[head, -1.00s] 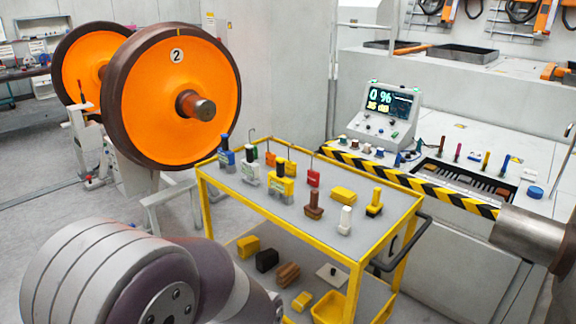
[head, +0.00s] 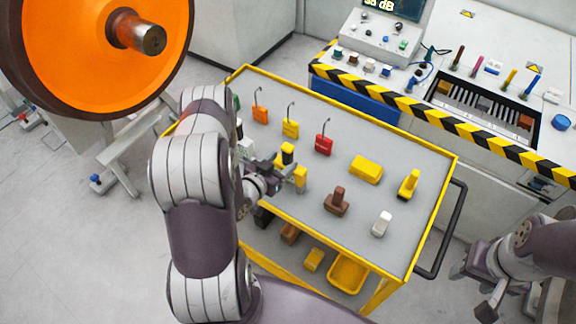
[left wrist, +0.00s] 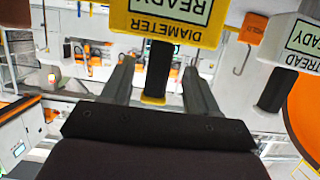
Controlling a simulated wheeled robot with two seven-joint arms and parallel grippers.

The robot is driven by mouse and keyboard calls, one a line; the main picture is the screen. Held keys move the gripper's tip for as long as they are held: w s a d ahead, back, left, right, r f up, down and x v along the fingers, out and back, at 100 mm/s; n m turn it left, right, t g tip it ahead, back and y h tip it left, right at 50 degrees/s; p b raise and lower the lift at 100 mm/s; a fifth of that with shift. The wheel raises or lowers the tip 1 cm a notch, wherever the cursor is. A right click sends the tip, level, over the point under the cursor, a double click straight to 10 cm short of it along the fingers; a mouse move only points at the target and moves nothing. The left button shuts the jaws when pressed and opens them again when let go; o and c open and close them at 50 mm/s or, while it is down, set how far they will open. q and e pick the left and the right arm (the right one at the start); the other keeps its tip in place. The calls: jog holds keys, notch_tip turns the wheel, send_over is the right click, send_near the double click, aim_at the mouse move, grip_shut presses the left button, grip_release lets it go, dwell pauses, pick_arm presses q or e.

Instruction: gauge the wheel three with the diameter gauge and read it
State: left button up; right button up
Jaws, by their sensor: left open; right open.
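The yellow diameter gauge (left wrist: 165,28) shows in the left wrist view, with "DIAMETER" and "READY" upside down on it. My left gripper (left wrist: 158,88) is open, with one finger on each side of the gauge's dark handle; I cannot tell whether they touch it. In the head view my left gripper (head: 284,178) is at the cart's near edge, partly hiding the yellow gauge (head: 287,152). My right gripper (head: 482,285) is open and empty, right of the cart. An orange wheel (head: 75,50) stands at the upper left, its number out of view.
The yellow-framed cart (head: 320,178) holds a red tool (head: 323,143), a yellow block (head: 366,169), a brown stamp-like piece (head: 337,201) and others. A white tread gauge (left wrist: 298,45) is beside the diameter gauge. A console (head: 380,40) and a striped bench edge (head: 400,103) lie behind.

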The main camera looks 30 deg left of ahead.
aim_at(286, 159)
pick_arm(q)
jog(key=shift+w+d+r, duration=0.1)
jog(key=shift+w+d, duration=0.1)
jog(key=shift+w, duration=0.1)
jog(key=p+x, duration=0.2)
jog(key=x, duration=0.1)
jog(key=shift+r, duration=0.1)
jog(key=shift+w+a+f, duration=0.1)
jog(key=shift+w+f, duration=0.25)
jog(key=shift+w, duration=0.2)
jog(key=shift+w+a+f, duration=0.1)
jog(key=shift+w+f, duration=0.2)
jog(key=shift+w, duration=0.25)
jog(key=shift+s+d+r, duration=0.1)
jog(key=shift+d, duration=0.05)
jog(key=shift+s, duration=0.1)
jog(key=c, duration=0.4)
jog(key=shift+r, duration=0.1)
jog(key=c, duration=0.5)
grip_shut()
